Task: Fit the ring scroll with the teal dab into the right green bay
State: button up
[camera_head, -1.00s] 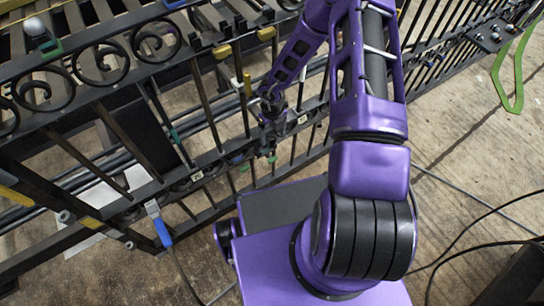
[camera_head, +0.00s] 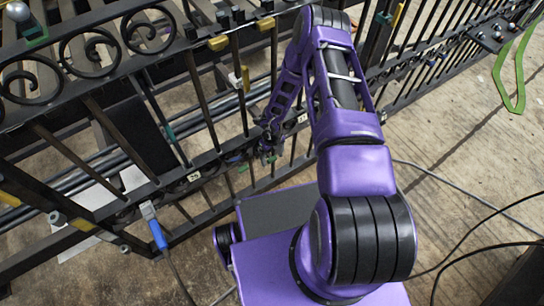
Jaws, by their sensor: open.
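My gripper (camera_head: 267,148) is small and dark in the head view, low at the gate's lower rail (camera_head: 222,160). It is open, and I see nothing held in it. Small green marks (camera_head: 243,168) show on the lower rail to its left, and more green shows right at the fingers; I cannot tell which mark bounds the right green bay. A small teal spot (camera_head: 169,132) shows on a bar further left; I cannot tell whether it is the scroll's dab. Black ring scrolls (camera_head: 89,52) sit in the upper band at upper left; no teal dab is clear on them.
Black gate bars (camera_head: 202,98) stand around my gripper, with yellow blocks (camera_head: 217,43) on the upper rail. A blue-handled tool (camera_head: 157,234) hangs at the lower rail. A green loop (camera_head: 509,75) lies at upper right. Cables cross the open floor at right.

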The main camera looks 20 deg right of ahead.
jog(key=shift+c, duration=0.2)
grip_shut()
dwell(1.2)
